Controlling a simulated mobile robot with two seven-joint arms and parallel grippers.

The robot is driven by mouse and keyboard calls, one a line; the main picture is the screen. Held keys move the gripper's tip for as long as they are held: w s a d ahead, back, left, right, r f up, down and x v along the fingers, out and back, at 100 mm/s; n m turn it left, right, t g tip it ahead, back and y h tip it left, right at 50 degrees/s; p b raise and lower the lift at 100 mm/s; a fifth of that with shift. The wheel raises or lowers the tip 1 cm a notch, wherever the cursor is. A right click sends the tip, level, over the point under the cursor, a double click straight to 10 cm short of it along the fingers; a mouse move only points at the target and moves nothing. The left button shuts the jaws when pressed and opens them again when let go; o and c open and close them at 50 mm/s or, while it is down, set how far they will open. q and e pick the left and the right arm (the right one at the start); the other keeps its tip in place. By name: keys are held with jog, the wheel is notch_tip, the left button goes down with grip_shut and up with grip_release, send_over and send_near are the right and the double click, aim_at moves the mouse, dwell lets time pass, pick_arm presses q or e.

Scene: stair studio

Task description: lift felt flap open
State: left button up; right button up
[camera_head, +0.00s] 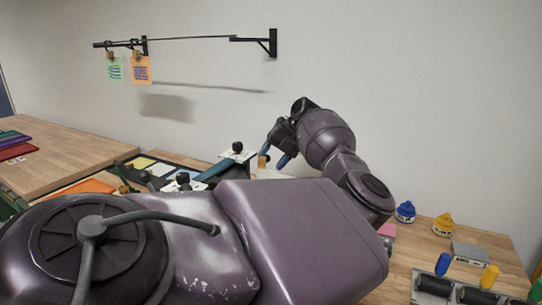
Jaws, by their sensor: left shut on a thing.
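My left gripper (274,157) shows past my arm, its blue-tipped fingers pointing down and left. It is shut on a small tan piece (262,161) at the fingertips, above a pale surface (270,173). Whether this piece belongs to the felt flap is too small to tell. I cannot pick out the flap for certain; my own arm hides much of the work area below. A teal strip (215,170) lies just left of the gripper, with black-and-white clamp-like pieces (238,150) at its ends. My right gripper is not in view.
A wooden table (70,160) at left holds coloured sheets. An orange sheet (88,187) lies near a dark tray. Blue (405,210) and yellow (443,224) pots stand at right, near rollers and a grey block (470,252). Cards hang from a wall rail (190,39).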

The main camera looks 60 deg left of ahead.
pick_arm(q)
jog(key=shift+a+r, duration=0.1)
jog(key=shift+r, duration=0.15)
dwell(0.4)
jog(key=shift+r, duration=0.1)
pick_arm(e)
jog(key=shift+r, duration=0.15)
